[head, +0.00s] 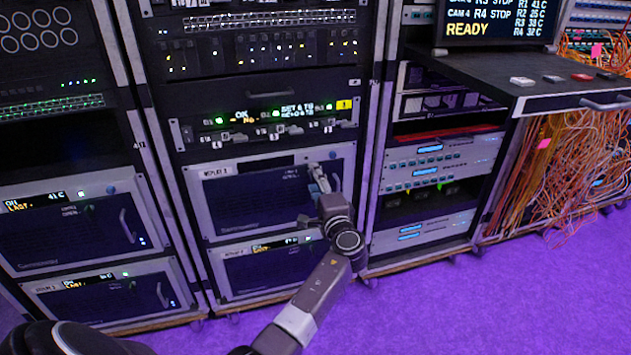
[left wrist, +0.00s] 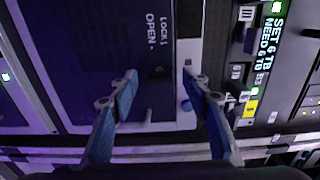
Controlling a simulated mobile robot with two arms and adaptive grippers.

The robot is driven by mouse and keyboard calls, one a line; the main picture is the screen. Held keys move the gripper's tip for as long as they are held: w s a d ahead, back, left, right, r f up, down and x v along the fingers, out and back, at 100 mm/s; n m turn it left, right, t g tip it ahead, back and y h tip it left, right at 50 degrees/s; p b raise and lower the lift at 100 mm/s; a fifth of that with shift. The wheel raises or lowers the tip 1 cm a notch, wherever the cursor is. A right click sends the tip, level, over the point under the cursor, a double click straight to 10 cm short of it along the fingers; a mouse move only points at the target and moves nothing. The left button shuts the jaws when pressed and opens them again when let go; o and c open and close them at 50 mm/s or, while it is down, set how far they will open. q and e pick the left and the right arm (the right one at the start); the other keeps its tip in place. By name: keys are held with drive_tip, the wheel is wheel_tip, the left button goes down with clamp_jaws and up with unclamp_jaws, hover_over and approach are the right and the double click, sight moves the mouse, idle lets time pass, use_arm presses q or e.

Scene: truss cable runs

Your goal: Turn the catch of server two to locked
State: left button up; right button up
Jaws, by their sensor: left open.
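Server two, with a grey frame (head: 215,215) and a dark front, sits in the middle rack below a status panel. In the left wrist view its door (left wrist: 75,60) shows dark, with LOCK and OPEN lettering (left wrist: 160,30) beside a pale frame strip. My left gripper (head: 318,178) is at the server's upper right corner. In the left wrist view the gripper (left wrist: 160,76) is open, its blue-padded fingers apart, with nothing held between them. A blue knob (left wrist: 186,105) is beside one finger. I cannot clearly tell the catch or its setting. My right gripper is not in view.
A status panel (head: 265,120) with a yellow tag is just above the server. Another server (head: 265,270) is below. A rack with a pull-out shelf (head: 530,95) and hanging orange cables (head: 560,175) stands at the right. The purple floor (head: 480,305) in front is clear.

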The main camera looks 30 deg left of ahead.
use_arm(q)
drive_tip(key=v, duration=1.2)
drive_tip(key=shift+s+a+f, duration=0.1)
